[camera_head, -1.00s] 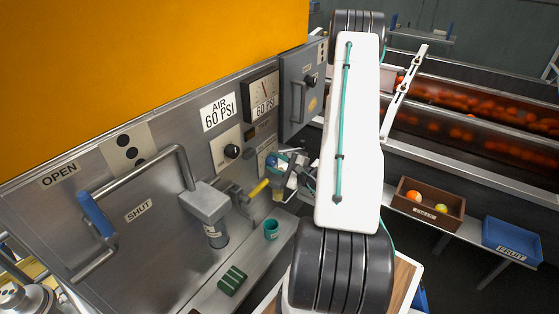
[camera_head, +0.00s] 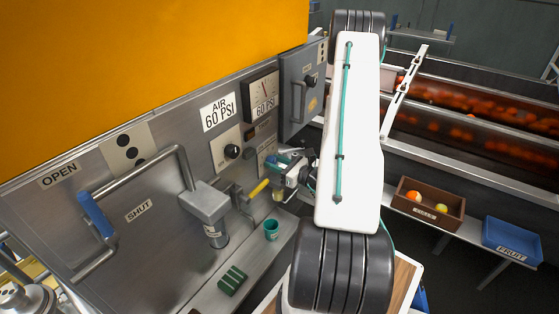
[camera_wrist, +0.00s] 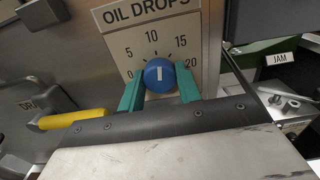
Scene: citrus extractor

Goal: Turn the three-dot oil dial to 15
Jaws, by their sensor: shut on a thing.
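The oil dial is a blue round knob (camera_wrist: 159,74) with a white pointer line, on a pale plate marked OIL DROPS (camera_wrist: 150,40) with 0, 5, 10, 15 and 20. The pointer stands almost straight up in the wrist view, near the 10 mark and left of 15. My gripper (camera_wrist: 160,90) has its teal fingers on both sides of the knob, shut on it. In the head view my gripper (camera_head: 283,164) is at the panel, and the dial is mostly hidden.
A yellow-handled lever (camera_head: 259,188) sits just left of my gripper. A grey box (camera_head: 303,90) juts out above. A teal cup (camera_head: 271,230) stands on the ledge below. A plate with black dots (camera_head: 127,150) is on the panel at left.

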